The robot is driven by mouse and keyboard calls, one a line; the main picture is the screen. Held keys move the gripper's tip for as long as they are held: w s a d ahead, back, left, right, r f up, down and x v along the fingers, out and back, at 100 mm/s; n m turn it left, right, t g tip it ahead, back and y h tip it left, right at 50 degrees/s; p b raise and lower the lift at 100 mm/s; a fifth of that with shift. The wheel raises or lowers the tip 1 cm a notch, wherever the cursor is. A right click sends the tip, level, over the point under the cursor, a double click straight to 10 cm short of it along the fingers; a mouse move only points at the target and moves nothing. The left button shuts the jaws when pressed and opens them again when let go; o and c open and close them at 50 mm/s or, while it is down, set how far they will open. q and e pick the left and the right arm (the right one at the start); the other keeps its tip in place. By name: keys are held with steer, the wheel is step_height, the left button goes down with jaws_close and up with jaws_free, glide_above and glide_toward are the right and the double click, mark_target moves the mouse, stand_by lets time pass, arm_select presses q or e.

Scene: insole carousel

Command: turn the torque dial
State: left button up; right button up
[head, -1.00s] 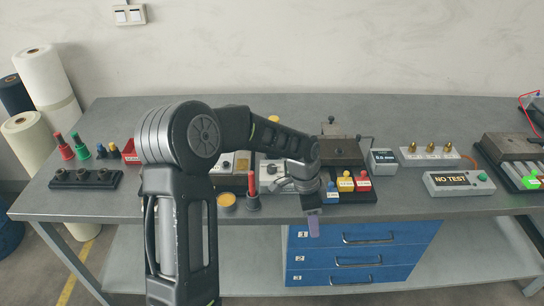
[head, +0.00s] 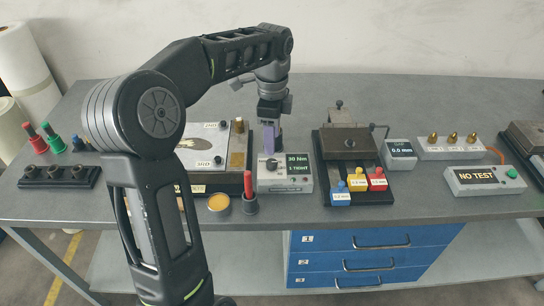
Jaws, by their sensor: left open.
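A pale box with a dark display reading about "30 Nm" (head: 298,165) stands on the bench near the middle. Its round dial (head: 271,165) is on the left of the sloping face. My left gripper (head: 269,144) points down just above and behind the dial, with its purple fingertips close to it. It is open with nothing seen in it. Whether the fingertips touch the dial cannot be told. My right gripper is out of view.
A red-handled tool (head: 249,190) stands upright at the box's front left, beside a yellow-topped tin (head: 218,202). To the right are a dark block fixture (head: 350,140) and coloured tags (head: 358,182).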

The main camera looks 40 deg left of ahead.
mark_target(272, 162)
arm_select(q)
steer(key=shift+f+p, duration=0.35)
steer(key=shift+f, duration=3.65)
jaws_close()
